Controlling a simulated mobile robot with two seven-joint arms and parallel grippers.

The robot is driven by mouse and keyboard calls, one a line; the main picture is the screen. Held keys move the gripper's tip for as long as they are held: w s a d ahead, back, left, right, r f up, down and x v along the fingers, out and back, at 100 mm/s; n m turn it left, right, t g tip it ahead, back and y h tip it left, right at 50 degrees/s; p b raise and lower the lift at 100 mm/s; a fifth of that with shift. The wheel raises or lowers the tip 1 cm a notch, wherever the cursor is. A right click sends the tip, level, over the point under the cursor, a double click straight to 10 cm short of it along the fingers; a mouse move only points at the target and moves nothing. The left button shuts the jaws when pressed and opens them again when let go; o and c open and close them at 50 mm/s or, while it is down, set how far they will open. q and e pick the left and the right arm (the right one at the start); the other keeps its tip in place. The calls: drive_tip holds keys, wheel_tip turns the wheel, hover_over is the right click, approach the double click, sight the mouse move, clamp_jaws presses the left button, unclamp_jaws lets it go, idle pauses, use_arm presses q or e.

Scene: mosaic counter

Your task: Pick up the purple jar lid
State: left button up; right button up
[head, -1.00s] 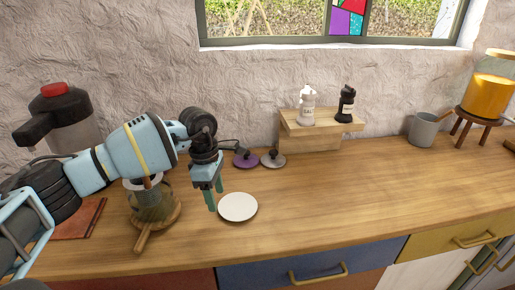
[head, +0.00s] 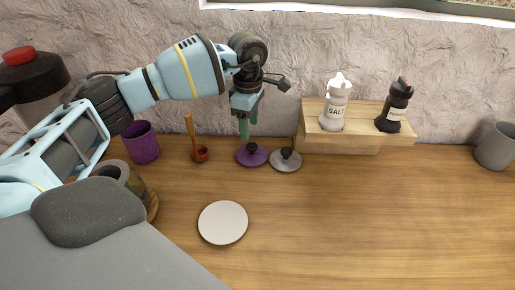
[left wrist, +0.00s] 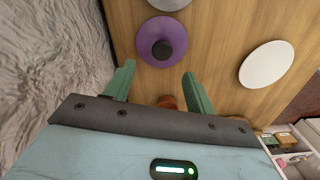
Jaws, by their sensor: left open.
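The purple jar lid (head: 252,155) lies flat on the wooden counter, with a dark knob on top. It also shows in the left wrist view (left wrist: 174,36), beyond my fingertips. My left gripper (head: 247,130) is open and empty, pointing down just above the lid in the head view. In the left wrist view its two green fingers (left wrist: 156,80) stand apart, with the lid ahead of the gap and not between them. A grey lid (head: 286,160) with a dark knob lies close to the right of the purple one. My right gripper is not in view.
A purple cup (head: 142,142) and a wooden ladle (head: 199,151) stand left of the lid. A white plate (head: 222,222) lies in front. Salt (head: 334,104) and pepper (head: 395,106) shakers stand on a wooden step (head: 354,143) at the back. The counter's right front is clear.

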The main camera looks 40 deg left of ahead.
sight(250, 144)
use_arm(q)
drive_tip(key=shift+s+f, duration=0.1)
drive_tip(key=shift+s, duration=0.05)
drive_tip(key=shift+s+f, duration=0.1)
drive_tip(key=shift+f, duration=0.25)
drive_tip(key=shift+w+f, duration=0.2)
drive_tip(key=shift+f, duration=0.65)
drive_tip(key=shift+d+f, duration=0.15)
drive_tip(key=shift+f, duration=2.4)
drive_tip(key=c, duration=1.1)
drive_tip(key=shift+o, duration=0.2)
drive_tip(key=shift+r, duration=0.1)
